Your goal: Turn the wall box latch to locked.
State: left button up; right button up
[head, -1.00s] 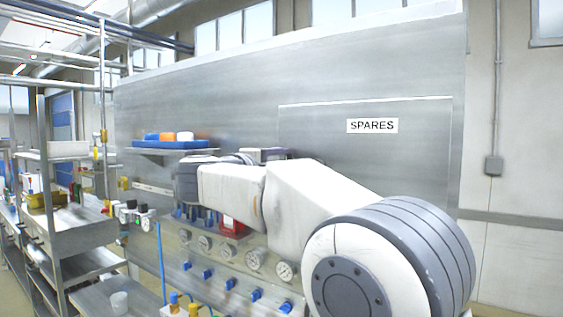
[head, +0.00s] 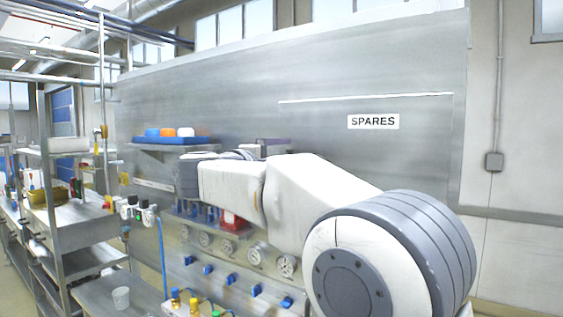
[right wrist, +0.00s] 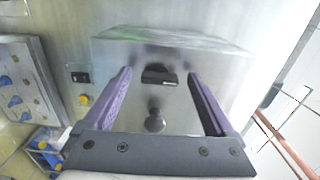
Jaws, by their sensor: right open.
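In the right wrist view, a grey metal wall box (right wrist: 220,70) is straight ahead of my right gripper (right wrist: 160,74). A short black latch handle (right wrist: 160,77) lies about level across its front, between the two purple fingers in the picture. A round dark knob (right wrist: 155,122) is below it. My right gripper is open, with nothing held; I cannot tell whether a finger touches the box. In the head view my right arm reaches in from the right and hides most of the gripper and box. My left gripper is not in view.
A large metal panel carries a SPARES sign (head: 373,121), gauges (head: 256,255) and blue valves (head: 231,279). A small plate with a yellow button (right wrist: 84,99) is left of the wall box. Metal racks (head: 75,225) stand at the left.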

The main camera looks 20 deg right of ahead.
jog(key=shift+s+a, duration=0.1)
jog(key=b+v, duration=0.4)
jog(key=v, duration=0.6)
jog(key=shift+s+a, duration=0.1)
